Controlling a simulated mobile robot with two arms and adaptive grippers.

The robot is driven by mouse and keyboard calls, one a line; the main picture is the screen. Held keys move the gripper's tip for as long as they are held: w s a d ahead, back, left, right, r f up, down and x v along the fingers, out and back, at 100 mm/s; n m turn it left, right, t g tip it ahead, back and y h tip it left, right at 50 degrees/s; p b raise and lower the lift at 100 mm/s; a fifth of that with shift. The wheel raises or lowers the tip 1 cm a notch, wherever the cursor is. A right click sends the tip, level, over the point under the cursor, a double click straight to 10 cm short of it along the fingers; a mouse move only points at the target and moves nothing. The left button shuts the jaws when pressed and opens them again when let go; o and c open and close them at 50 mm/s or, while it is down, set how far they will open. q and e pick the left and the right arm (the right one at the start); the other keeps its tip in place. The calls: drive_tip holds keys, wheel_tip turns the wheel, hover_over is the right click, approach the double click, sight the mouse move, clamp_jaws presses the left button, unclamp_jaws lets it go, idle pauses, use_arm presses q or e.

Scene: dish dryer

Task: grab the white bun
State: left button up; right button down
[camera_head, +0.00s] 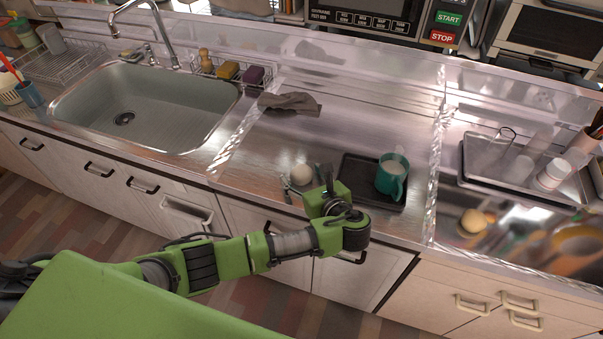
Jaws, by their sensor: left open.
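The white bun (301,174) sits on the steel counter left of the dark tray, near the front edge. My left gripper (304,184) reaches in from the front, low over the counter. Its fingers are open, one on each side of the bun's near part. I cannot tell whether they touch it. The bun's near lower edge is partly hidden by the gripper. My right gripper is out of view.
A dark tray (359,171) with a teal mug (391,176) stands just right of my gripper. A grey cloth (290,103) lies behind. The sink (150,115) is left. A tan round item (472,221) lies on the right counter. Bare counter lies behind the bun.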

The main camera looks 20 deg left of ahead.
use_arm(q)
drive_tip(key=c, duration=1.2)
drive_tip(key=shift+r, duration=0.1)
